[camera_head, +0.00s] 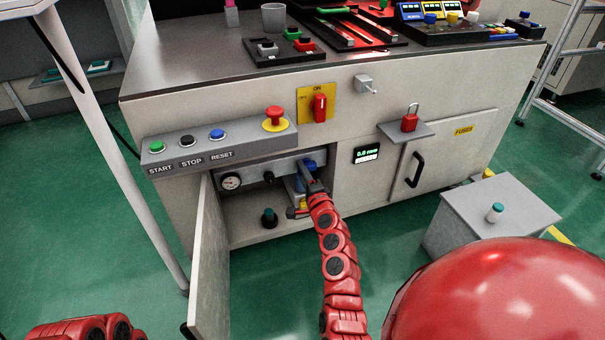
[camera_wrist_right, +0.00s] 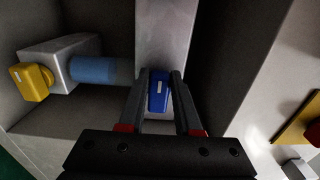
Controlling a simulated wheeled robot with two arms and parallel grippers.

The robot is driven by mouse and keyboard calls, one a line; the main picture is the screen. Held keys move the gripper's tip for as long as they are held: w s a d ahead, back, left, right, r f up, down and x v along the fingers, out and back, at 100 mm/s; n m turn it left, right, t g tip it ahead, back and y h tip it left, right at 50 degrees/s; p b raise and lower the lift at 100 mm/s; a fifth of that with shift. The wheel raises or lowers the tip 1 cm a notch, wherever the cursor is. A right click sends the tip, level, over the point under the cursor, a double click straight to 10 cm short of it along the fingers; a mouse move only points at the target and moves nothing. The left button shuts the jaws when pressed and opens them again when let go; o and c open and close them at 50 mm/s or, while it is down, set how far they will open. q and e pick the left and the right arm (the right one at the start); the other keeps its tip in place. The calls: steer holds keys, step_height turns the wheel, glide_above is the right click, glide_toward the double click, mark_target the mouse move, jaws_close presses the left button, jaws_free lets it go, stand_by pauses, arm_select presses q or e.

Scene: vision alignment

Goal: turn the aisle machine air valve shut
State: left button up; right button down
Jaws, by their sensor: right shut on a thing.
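The air valve's blue handle (camera_head: 309,164) is inside the open lower-left cabinet of the machine, at the right end of a grey panel. In the right wrist view the blue handle (camera_wrist_right: 158,93) has a small white mark and sits on a pale grey bar. My right gripper (camera_head: 314,187) reaches into the cabinet, and its two fingers (camera_wrist_right: 161,78) are closed on both sides of the handle. The fingers and arm partly hide the handle in the head view. My left gripper is out of view; only red links of my left arm show at the bottom left.
The cabinet door (camera_head: 209,262) stands open on the left. A gauge (camera_head: 231,182) is left of the valve. A button panel (camera_head: 218,145) overhangs the opening. A yellow knob (camera_wrist_right: 32,81) and blue cylinder (camera_wrist_right: 99,70) are beside the handle. A grey box (camera_head: 490,215) stands right.

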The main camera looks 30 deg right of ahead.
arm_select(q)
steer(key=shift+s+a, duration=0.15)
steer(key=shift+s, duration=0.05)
arm_select(e)
steer(key=shift+f, duration=0.1)
steer(key=c, duration=0.6)
jaws_free()
